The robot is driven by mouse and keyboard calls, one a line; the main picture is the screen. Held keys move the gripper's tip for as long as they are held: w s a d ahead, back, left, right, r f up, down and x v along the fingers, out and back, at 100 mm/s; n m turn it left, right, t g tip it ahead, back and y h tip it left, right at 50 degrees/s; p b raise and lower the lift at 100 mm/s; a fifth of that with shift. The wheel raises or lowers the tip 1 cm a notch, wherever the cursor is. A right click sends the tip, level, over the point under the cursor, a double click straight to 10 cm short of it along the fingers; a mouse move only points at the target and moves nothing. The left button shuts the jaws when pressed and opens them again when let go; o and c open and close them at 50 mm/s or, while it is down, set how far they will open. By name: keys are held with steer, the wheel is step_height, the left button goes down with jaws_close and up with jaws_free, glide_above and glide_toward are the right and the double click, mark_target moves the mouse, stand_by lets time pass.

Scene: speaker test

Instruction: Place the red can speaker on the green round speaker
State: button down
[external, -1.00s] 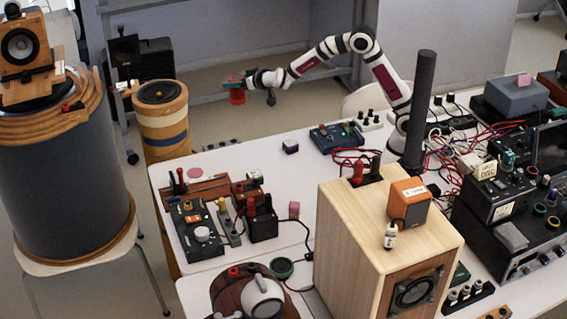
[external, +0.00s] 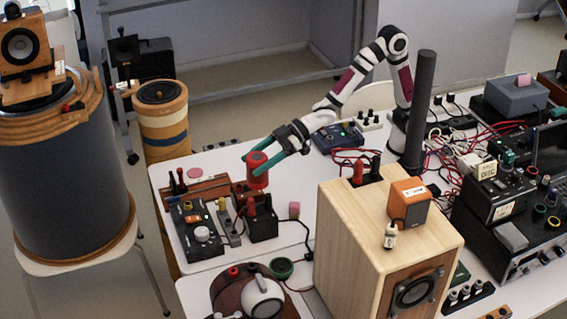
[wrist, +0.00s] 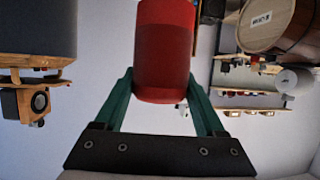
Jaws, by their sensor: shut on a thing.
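The red can speaker (external: 258,180) is held by my gripper (external: 254,166), whose green fingers are shut on its sides. It appears raised above the table, behind the small black box in the external view. In the wrist view the red can (wrist: 165,50) sits between the green fingers (wrist: 160,95), its near end rounded and dark red. The green round speaker (external: 281,267) is a small green cup-like round near the front of the table, left of the wooden speaker box. The held can is behind it, up and left in the picture, well apart.
A black box (external: 263,224) with red and dark posts and a control panel (external: 197,232) lie below the can. A large wooden speaker box (external: 380,225) stands to the right. A white round device (external: 263,297) is in front.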

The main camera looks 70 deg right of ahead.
steer(key=shift+n+g+y, duration=0.6)
steer(key=shift+n+g, duration=0.1)
steer(key=shift+n, duration=0.1)
steer(key=shift+s+a+f, duration=1.9)
steer(key=shift+s+f, duration=0.05)
steer(key=shift+f, duration=0.85)
steer(key=shift+s+a+f, duration=1.95)
steer(key=shift+s+f, duration=0.05)
steer(key=shift+f, duration=0.8)
steer(key=shift+s+a+f, duration=1.9)
steer(key=shift+s+f, duration=0.05)
steer(key=shift+f, duration=0.85)
